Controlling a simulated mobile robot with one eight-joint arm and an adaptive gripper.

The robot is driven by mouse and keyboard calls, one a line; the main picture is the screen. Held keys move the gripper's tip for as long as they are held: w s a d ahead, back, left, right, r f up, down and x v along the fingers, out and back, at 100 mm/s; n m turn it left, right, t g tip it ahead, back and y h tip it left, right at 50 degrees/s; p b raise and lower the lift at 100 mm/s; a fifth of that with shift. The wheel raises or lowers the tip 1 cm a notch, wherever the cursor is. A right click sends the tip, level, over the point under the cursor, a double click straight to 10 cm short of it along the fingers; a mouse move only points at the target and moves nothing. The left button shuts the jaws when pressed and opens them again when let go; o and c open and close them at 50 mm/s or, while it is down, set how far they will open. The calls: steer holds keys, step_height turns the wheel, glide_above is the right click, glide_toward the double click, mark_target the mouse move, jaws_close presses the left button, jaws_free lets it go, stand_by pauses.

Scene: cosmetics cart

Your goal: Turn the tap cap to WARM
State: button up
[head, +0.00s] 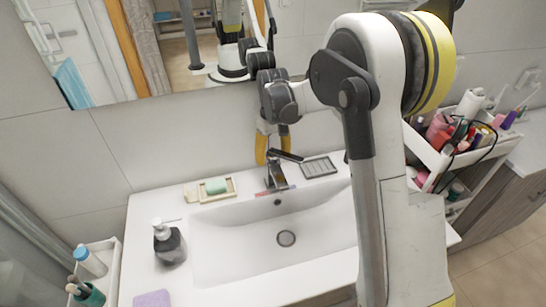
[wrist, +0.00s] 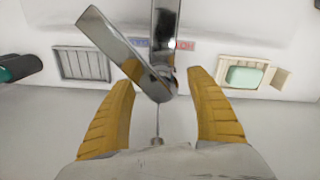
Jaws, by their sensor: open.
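The chrome tap (head: 276,180) stands at the back of the white sink. Its flat lever cap (head: 287,156) points to the right in the head view. In the wrist view the cap (wrist: 122,50) slants to the upper left, turned away from the tap body or spout (wrist: 165,25), which points up. A bluish mark (wrist: 140,43) shows left of the spout and a reddish mark (wrist: 185,45) right of it; their lettering is too small to read. My gripper (wrist: 163,88) is open, its yellow fingers on either side of the cap's round end, with visible gaps.
A soap dish with green soap (head: 216,187) lies left of the tap, a grey slotted tray (head: 319,167) right of it. A dark soap dispenser (head: 168,243) stands on the left counter. A cosmetics cart (head: 428,157) stands at right. The basin (head: 225,255) is empty.

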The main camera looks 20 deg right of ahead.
steer(key=c, duration=1.4)
steer(key=shift+m, duration=0.3)
steer(key=m, duration=0.3)
steer(key=shift+a+m+b, duration=0.1)
steer(key=shift+m+b, duration=0.3)
steer(key=shift+m, duration=1.8)
